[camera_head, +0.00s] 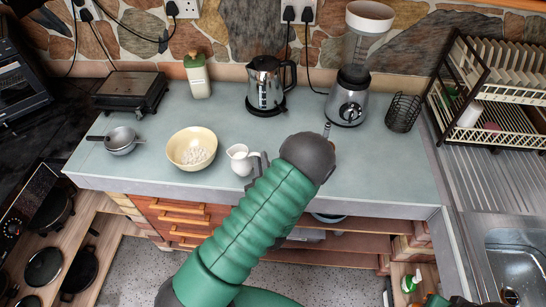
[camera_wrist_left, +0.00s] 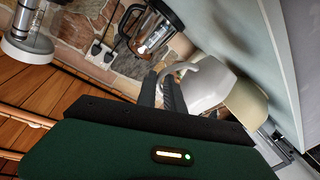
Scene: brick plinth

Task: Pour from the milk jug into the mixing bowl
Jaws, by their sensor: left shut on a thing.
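The white milk jug (camera_head: 239,159) is just right of the mixing bowl near the counter's front edge. It looks about upright, with white milk at its mouth; I cannot tell whether its base touches the counter. My left gripper (camera_head: 262,163) is shut on the jug's handle from the right, and my wrist partly hides the grip. In the left wrist view the fingers (camera_wrist_left: 165,90) close on the handle of the jug (camera_wrist_left: 207,86). The cream mixing bowl (camera_head: 175,154) holds white lumps, and part of it (camera_wrist_left: 248,104) shows behind the jug. My right gripper is not in view.
A kettle (camera_head: 264,84) and a blender (camera_head: 349,98) stand behind. A wire holder (camera_head: 403,112) and dish rack (camera_head: 490,95) are right. The counter right of my wrist is clear.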

